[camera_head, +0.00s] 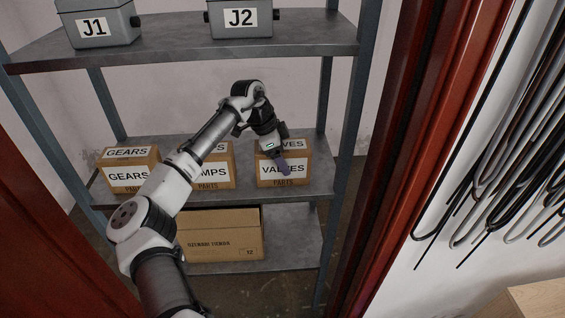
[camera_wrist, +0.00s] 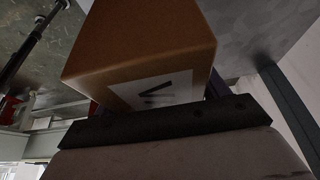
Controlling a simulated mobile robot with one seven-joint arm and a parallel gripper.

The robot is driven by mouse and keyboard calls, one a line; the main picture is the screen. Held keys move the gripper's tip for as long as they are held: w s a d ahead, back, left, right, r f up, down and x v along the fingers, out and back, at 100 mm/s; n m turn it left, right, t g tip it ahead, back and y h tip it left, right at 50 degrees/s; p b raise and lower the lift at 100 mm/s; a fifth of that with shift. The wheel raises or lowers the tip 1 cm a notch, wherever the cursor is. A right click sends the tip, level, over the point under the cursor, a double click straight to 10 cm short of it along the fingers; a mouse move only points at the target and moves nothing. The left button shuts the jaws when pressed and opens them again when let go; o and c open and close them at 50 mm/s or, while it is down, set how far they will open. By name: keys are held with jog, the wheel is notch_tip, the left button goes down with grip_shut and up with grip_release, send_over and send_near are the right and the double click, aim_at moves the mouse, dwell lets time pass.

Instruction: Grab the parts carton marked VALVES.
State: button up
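The VALVES parts carton (camera_head: 297,182) is a brown box with white labels. It stands upright on the middle shelf, at the right end of the row. My gripper (camera_head: 283,164) reaches down over it, with a purple finger in front of its label face. In the wrist view the carton (camera_wrist: 140,45) fills the upper middle, its label partly showing a V. Purple finger parts show at its left and right edges, wide apart. The fingertips are hidden behind the carton there, and I cannot tell whether they touch it.
The GEARS carton (camera_head: 127,174) and the partly hidden PUMPS carton (camera_head: 222,178) stand to the left on the middle shelf (camera_head: 325,182). Grey boxes J1 (camera_head: 95,28) and J2 (camera_head: 240,18) are above. A larger carton (camera_head: 225,245) is below. Red door frames (camera_head: 425,130) flank the opening.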

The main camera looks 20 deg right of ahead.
jog(key=c, duration=0.9)
jog(key=shift+c, duration=1.1)
jog(key=shift+r, duration=0.3)
